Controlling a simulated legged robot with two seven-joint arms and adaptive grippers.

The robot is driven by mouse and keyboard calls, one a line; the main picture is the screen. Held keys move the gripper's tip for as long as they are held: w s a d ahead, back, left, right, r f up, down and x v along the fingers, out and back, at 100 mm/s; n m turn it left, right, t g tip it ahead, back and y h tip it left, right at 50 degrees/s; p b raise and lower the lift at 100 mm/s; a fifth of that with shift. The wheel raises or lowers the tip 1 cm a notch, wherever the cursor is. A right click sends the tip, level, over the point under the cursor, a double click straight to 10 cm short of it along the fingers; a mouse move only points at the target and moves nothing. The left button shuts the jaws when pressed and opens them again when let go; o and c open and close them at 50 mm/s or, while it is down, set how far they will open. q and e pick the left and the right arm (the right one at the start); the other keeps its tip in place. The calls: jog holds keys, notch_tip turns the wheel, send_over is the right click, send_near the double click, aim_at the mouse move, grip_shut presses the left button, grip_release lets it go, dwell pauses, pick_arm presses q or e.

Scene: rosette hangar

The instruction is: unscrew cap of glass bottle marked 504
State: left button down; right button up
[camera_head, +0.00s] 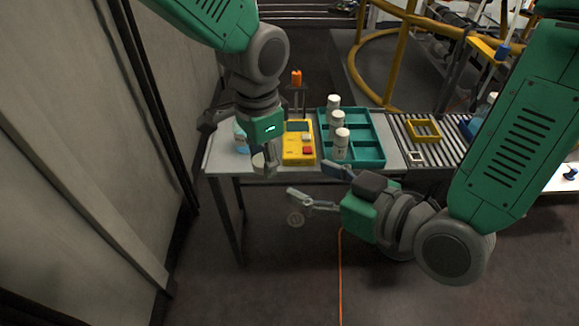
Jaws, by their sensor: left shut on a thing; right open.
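My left gripper (265,168) points down over the near left part of the table (222,160). It is shut on a small pale object (258,162), mostly hidden by the fingers; I cannot tell whether it is the bottle or its cap. A pale-blue item (241,138) is partly hidden behind this gripper. My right gripper (308,184) is open in front of the table's near edge, its fingers pointing left. No marking 504 is legible.
A teal divided tray (372,152) holds white bottles (341,142) with white caps. An orange-topped item (296,78) stands behind. A roller conveyor (440,150) with a yellow frame (423,130) is at right.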

jog(key=shift+a+r+n+g+y, duration=1.5)
jog(key=shift+a+r+n+g, duration=2.1)
jog(key=shift+r, duration=1.8)
pick_arm(q)
jog(key=s+a+r+n, duration=0.5)
jog(key=a+r+n, duration=0.2)
jog(key=a+r, duration=0.2)
jog(key=shift+s+r, duration=0.35)
jog(key=shift+s, duration=0.05)
pick_arm(e)
jog(key=x, duration=1.1)
jog(key=shift+f+g, duration=0.25)
jog(key=shift+g, duration=0.05)
jog(key=shift+w+m, duration=0.1)
jog(key=shift+m, duration=0.2)
jog(key=c, duration=1.2)
pick_arm(q)
jog(key=c, duration=1)
grip_release()
pick_arm(e)
jog(key=shift+c, duration=0.2)
